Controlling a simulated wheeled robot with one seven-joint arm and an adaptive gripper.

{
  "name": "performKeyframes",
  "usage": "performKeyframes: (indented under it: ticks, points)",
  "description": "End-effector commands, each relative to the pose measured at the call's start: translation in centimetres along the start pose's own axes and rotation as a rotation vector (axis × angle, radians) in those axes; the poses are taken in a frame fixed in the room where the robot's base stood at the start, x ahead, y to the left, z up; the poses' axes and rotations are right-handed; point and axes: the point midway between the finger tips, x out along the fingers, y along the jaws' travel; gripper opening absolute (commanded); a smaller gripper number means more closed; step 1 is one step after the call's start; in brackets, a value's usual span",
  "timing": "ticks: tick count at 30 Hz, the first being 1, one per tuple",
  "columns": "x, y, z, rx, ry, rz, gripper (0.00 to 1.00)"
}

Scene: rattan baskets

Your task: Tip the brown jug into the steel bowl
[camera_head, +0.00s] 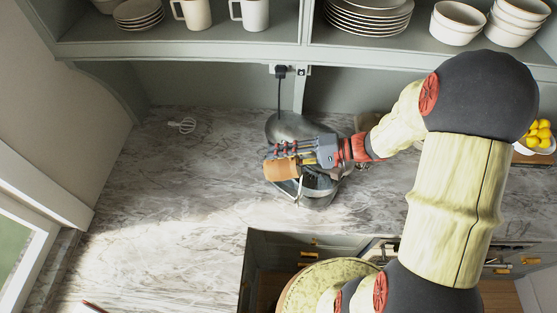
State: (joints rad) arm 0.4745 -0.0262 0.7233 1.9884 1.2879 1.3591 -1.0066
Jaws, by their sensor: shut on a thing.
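The brown jug (281,170) is held in my gripper (284,155) above the marble counter. It looks tipped over on its side. The fingers close around its far side and partly hide it. The steel bowl (318,192) is just right of and below the jug in the picture, under my gripper and wrist, which cover part of it. I cannot tell whether the jug's mouth is over the bowl, and no contents can be seen in either.
A dark stand mixer (288,127) with a cord to the wall socket stands behind. Shelves above hold mugs (193,13), plates (368,17) and bowls (457,22). Lemons (539,132) sit at right. The left counter (170,200) is mostly clear.

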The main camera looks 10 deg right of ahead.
Motion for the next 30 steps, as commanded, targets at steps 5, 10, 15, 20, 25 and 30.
performKeyframes:
  ticks: [5,10,15,20,25,30]
  points:
    - [-0.3,-0.1,0.0,-0.001,-0.003,-0.042,0.00]
    - [-0.7,-0.2,-0.1,-0.001,-0.006,-0.081,0.00]
    - [-1.1,-0.3,0.0,-0.001,-0.011,-0.121,0.00]
    - [-1.5,-0.4,0.0,0.000,-0.015,-0.160,0.00]
    - [-1.9,-0.4,0.0,0.000,-0.020,-0.202,0.00]
    - [-2.4,-0.6,0.1,0.000,-0.026,-0.248,0.00]
